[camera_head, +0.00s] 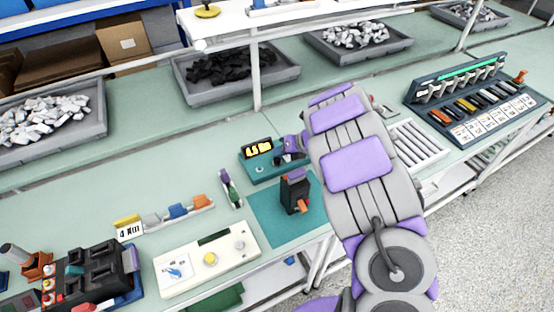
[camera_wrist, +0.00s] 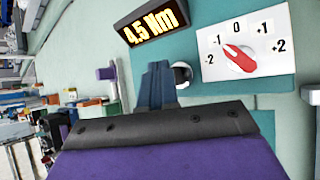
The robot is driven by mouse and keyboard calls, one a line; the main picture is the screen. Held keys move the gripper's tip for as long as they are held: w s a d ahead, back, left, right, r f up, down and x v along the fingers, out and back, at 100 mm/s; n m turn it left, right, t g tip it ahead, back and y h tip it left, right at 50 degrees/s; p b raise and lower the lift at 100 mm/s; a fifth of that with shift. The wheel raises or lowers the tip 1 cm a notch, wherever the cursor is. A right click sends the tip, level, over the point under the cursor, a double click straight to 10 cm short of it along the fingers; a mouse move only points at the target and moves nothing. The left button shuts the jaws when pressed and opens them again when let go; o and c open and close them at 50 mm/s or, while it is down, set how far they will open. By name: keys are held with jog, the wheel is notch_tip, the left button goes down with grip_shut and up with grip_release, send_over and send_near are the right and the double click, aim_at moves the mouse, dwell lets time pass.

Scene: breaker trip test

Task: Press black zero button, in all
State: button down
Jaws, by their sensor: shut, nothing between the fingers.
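A teal torque tester (camera_head: 262,172) stands on the bench in the head view. Its lit display (camera_head: 258,147) is also in the wrist view (camera_wrist: 152,22) and reads 4.5 Nm. In the wrist view a white dial plate (camera_wrist: 210,45) marked -2 to +2 carries a red pointer knob (camera_wrist: 240,58). A round dark-and-white part (camera_wrist: 182,74), possibly the black zero button, lies right beside my fingertips and is partly hidden. My gripper (camera_wrist: 157,80) is shut and empty over the tester; in the head view it is at the tester's right end (camera_head: 291,151). I cannot tell whether it touches the button.
A black breaker with an orange lever (camera_head: 296,192) stands on a teal mat (camera_head: 262,222) just in front. A cream panel (camera_head: 207,259) and a black block device (camera_head: 95,272) are at the front left. A rack (camera_head: 470,95) stands at the right. Grey bins (camera_head: 240,85) line the back.

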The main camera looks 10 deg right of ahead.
aim_at(280, 160)
jog(key=shift+f, duration=0.1)
jog(key=shift+f+b, duration=0.25)
jog(key=shift+b, duration=0.15)
jog(key=shift+s+f+b, duration=0.1)
jog(key=shift+f+b, duration=0.3)
jog(key=shift+f, duration=0.1)
dwell(0.6)
dwell(0.3)
jog(key=shift+r+p, duration=0.6)
jog(key=shift+r, duration=0.35)
jog(key=shift+r+p, duration=1.55)
jog(key=shift+r, duration=0.9)
jog(key=shift+r, duration=0.1)
